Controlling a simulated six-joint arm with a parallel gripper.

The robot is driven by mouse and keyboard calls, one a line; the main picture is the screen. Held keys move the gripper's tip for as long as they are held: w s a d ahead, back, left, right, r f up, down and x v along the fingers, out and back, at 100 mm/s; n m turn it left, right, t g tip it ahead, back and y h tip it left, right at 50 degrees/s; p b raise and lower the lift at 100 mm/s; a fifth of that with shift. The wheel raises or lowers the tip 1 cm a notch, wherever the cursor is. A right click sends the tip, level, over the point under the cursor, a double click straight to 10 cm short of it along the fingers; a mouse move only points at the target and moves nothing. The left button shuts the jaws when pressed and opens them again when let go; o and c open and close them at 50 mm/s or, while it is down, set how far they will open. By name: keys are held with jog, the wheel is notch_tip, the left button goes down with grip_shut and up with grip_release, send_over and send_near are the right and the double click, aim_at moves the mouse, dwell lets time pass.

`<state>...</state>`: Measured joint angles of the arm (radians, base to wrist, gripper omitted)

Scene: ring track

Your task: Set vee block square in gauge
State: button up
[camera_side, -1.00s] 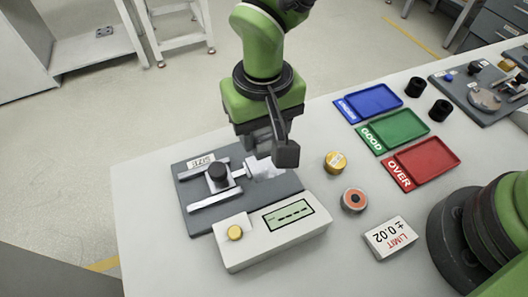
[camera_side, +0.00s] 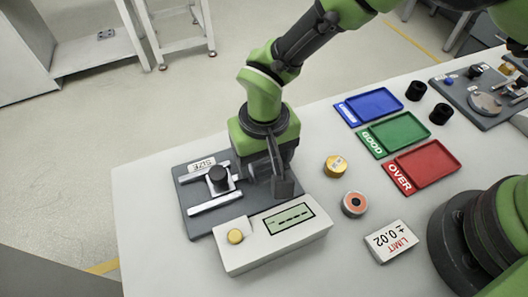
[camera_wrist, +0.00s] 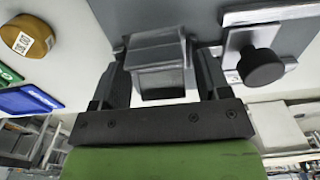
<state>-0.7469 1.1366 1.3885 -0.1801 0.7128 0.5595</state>
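The silver-grey vee block (camera_wrist: 158,62) lies between the two fingers of my gripper (camera_wrist: 160,82) in the wrist view, a finger on each side. I cannot tell whether both fingers press on it. In the side view my gripper (camera_side: 268,182) is low over the right part of the gauge (camera_side: 200,226) and hides the block. The gauge is a dark grey plate with light rails and a slide with a black knob (camera_side: 217,175). The knob also shows in the wrist view (camera_wrist: 260,68), right of the block. Whether the block sits square is unclear.
The readout box (camera_side: 275,246) with dashes on its display stands at the gauge's front. Blue (camera_side: 376,99), green (camera_side: 399,129) and red (camera_side: 428,163) trays stand behind.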

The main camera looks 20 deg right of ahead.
aim_at(265, 160)
notch_tip(265, 160, up, 12)
jog(key=shift+r, duration=0.2)
dwell(0.5)
jog(key=s+d+r+m+t+y, duration=0.2)
jog(key=d+r+t, duration=0.1)
jog(key=d+r, duration=1.15)
jog(key=s+d+r+m+t, duration=0.2)
jog(key=s+d+t, duration=0.2)
jog(key=s+d, duration=0.4)
jog(key=s, duration=0.3)
jog(key=shift+s+d+r, duration=0.15)
jog(key=shift+s+d, duration=0.2)
